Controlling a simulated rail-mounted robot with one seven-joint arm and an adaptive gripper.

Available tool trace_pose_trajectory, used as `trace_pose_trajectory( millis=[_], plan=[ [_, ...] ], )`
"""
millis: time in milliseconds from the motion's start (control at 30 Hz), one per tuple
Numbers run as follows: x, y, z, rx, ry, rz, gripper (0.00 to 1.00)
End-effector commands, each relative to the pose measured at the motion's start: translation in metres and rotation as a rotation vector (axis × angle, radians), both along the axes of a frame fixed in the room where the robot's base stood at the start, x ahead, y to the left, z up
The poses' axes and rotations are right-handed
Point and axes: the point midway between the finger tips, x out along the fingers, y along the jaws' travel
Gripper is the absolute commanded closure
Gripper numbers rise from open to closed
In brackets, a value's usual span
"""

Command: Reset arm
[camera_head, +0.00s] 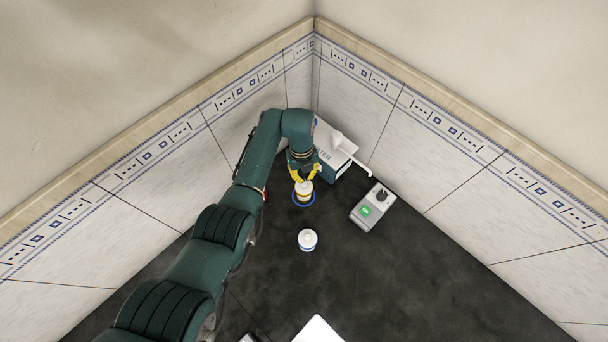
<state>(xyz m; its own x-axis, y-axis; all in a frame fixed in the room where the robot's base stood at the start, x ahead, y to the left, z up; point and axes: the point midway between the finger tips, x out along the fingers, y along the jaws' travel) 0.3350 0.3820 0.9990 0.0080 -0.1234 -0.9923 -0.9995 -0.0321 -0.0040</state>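My gripper (304,177), with yellow fingers, is at the far end of my green arm, pointing down near the back corner of the bench. Its fingers are directly over and close around the top of a small white container (304,188) with a yellowish band. This container stands upright inside a blue ring (297,202) on the dark bench. I cannot tell whether the fingers touch it or are apart from it.
A second white container (307,239) stands nearer. Behind my gripper is a lettered box (341,161) with a white spouted part (342,144) above. A grey device (372,207) with a green display is to the right. A white item (318,331) lies at front. The right bench is clear.

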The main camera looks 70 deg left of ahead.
Motion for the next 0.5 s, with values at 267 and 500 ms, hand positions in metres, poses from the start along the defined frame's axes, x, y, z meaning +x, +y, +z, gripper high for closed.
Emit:
trace_pose_trajectory(
  millis=[267,500],
  plan=[
    [0.000,0.000,0.022,0.000,0.000,0.000,1.00],
    [0.000,-0.001,0.032,-0.001,0.001,0.000,1.00]
  ],
)
